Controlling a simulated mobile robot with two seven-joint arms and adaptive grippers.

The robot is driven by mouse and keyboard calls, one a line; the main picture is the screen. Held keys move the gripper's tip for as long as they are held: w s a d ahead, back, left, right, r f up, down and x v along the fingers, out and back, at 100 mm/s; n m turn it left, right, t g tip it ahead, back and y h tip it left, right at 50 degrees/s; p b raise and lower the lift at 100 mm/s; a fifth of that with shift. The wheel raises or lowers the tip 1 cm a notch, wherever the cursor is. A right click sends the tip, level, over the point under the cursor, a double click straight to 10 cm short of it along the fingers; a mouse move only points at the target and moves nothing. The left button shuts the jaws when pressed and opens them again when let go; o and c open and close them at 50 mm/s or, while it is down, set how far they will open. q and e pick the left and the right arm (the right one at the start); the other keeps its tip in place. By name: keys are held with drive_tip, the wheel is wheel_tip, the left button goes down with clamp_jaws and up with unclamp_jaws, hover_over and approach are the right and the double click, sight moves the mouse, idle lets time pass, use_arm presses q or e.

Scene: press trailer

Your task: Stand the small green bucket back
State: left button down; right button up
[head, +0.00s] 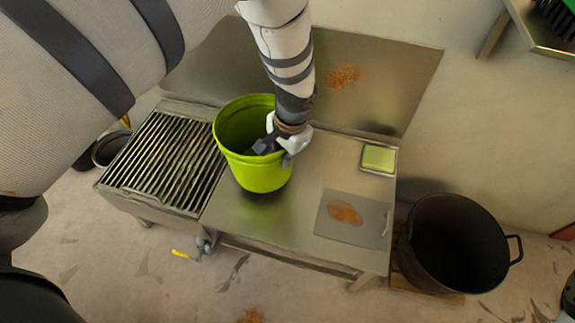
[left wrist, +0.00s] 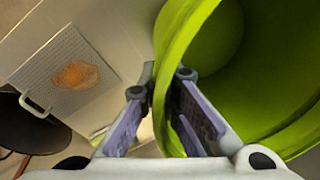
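The small green bucket (head: 258,174) is upright over the middle of the steel bench (head: 298,205), beside the slatted grate. A dark shadow lies under its base; I cannot tell whether it touches the bench. My left gripper (head: 268,146) reaches down at the bucket's right rim. In the left wrist view, its fingers (left wrist: 165,95) straddle the wall of the bucket (left wrist: 265,85), one inside and one outside, with the tips close against it. It looks shut on the wall. The far side of the bucket's base is hidden. My right gripper does not show.
A slatted grate (head: 166,160) fills the bench's left end. A sponge (head: 379,158) in a tray and a stained grey plate (head: 352,216) lie to the right. A large black pot (head: 456,245) stands on the right. A yellow-handled valve (head: 186,255) juts from the front.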

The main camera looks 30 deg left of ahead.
sight(286, 171)
use_arm(q)
drive_tip(key=shift+w+f, duration=0.4)
drive_tip(key=shift+f, duration=0.1)
drive_tip(key=shift+w+f+b, duration=0.15)
drive_tip(key=shift+f+b, duration=0.1)
drive_tip(key=shift+f, duration=0.6)
drive_tip(key=shift+w+f+b, duration=0.15)
drive_tip(key=shift+f+b, duration=0.05)
drive_tip(key=shift+f, duration=0.65)
drive_tip(key=shift+f, duration=0.2)
drive_tip(key=c, duration=1.8)
unclamp_jaws()
wheel_tip(286, 171, up, 12)
drive_tip(key=d+p, duration=0.1)
drive_tip(key=p, duration=0.1)
drive_tip(key=shift+s+d+r, duration=0.15)
drive_tip(key=shift+s+d, duration=0.2)
